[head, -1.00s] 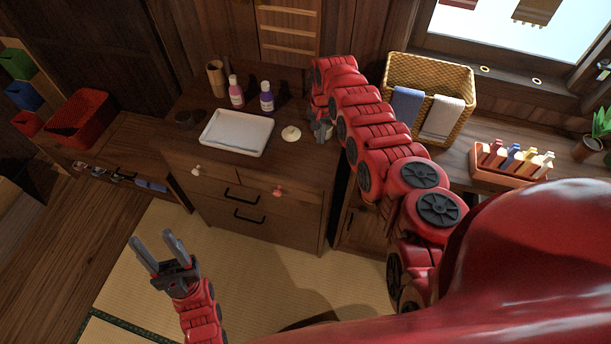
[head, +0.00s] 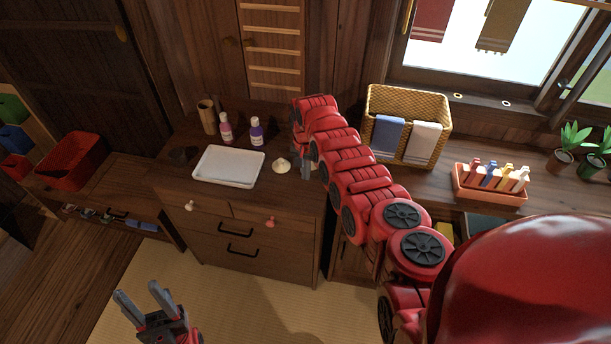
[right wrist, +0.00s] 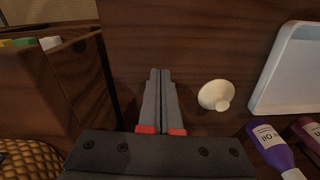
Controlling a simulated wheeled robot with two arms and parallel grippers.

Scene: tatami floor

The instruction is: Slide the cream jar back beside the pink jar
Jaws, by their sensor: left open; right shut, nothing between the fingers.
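A pink bottle (head: 226,129), likely the pink jar, stands further back beside a purple bottle (head: 256,132). My right gripper (head: 306,172) is shut and empty, just right of the cream piece and apart from it; its arm partly hides it. In the right wrist view its fingers (right wrist: 160,74) are together. My left gripper (head: 146,298) is open and empty, low over the floor.
A white tray (head: 229,181) lies left of the cream piece. A brown cup (head: 207,117) stands behind. The cabinet's front edge is near.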

